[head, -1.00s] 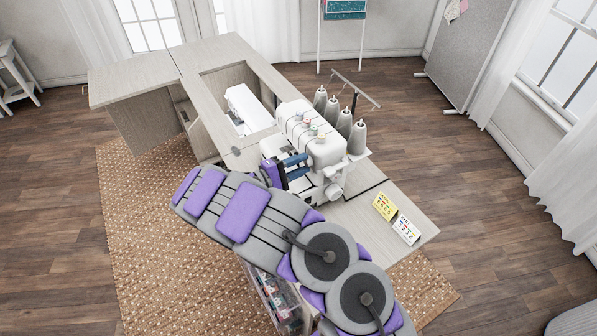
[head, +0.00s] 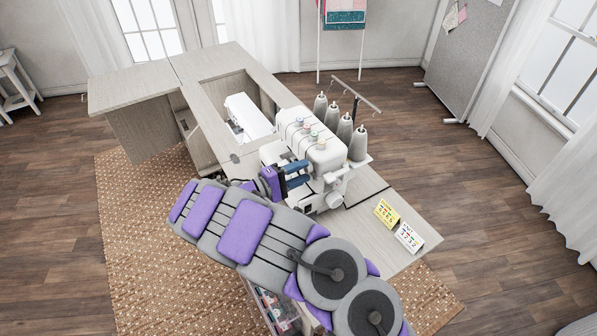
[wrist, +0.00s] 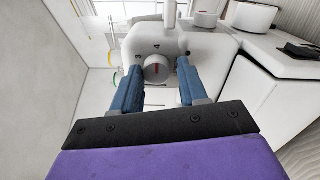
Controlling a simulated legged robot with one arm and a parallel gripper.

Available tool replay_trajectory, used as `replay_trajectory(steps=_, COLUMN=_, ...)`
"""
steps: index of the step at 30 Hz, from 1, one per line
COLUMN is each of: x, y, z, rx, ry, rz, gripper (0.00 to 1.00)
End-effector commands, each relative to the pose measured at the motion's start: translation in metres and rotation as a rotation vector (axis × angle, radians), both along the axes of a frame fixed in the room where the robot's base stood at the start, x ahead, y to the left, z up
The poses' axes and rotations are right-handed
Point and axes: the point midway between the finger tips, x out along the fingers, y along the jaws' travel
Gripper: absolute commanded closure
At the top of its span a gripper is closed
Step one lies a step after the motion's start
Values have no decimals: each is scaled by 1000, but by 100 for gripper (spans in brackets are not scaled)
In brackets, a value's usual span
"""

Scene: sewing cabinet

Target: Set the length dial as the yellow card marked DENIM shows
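The white serger (head: 318,150) stands on the cabinet top. In the wrist view its small round dial (wrist: 156,69) carries a red mark that stands nearly upright, below the printed 4; a 3 is to the left. I cannot tell whether this is the length dial. My gripper (wrist: 160,68) is open, its blue fingers on either side of the dial with small gaps showing. In the head view my gripper (head: 297,173) is at the serger's front; the dial is hidden there. The yellow card (head: 386,213) stands on the cabinet's right end, its print too small to read.
A white card (head: 409,237) stands beside the yellow one. Grey thread cones (head: 344,129) rise behind the serger. A white sewing machine (head: 247,116) sits in the cabinet opening.

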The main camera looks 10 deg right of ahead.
Motion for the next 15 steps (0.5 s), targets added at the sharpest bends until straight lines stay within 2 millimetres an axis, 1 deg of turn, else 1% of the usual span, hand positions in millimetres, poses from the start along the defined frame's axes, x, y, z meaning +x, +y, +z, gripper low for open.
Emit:
replay_trajectory(steps=1, x=0, y=0, z=0, rx=-1, ry=-1, rz=0, gripper=52)
replay_trajectory(steps=4, x=0, y=0, z=1, rx=-1, ry=-1, rz=1, gripper=43)
replay_trajectory(steps=5, x=0, y=0, z=1, rx=-1, ry=-1, rz=1, gripper=41)
replay_trajectory(steps=11, x=0, y=1, z=2, rx=-3, ry=-3, rz=3, gripper=41)
replay_trajectory(steps=15, x=-1, y=7, z=3, rx=-2, ry=-4, rz=5, gripper=41)
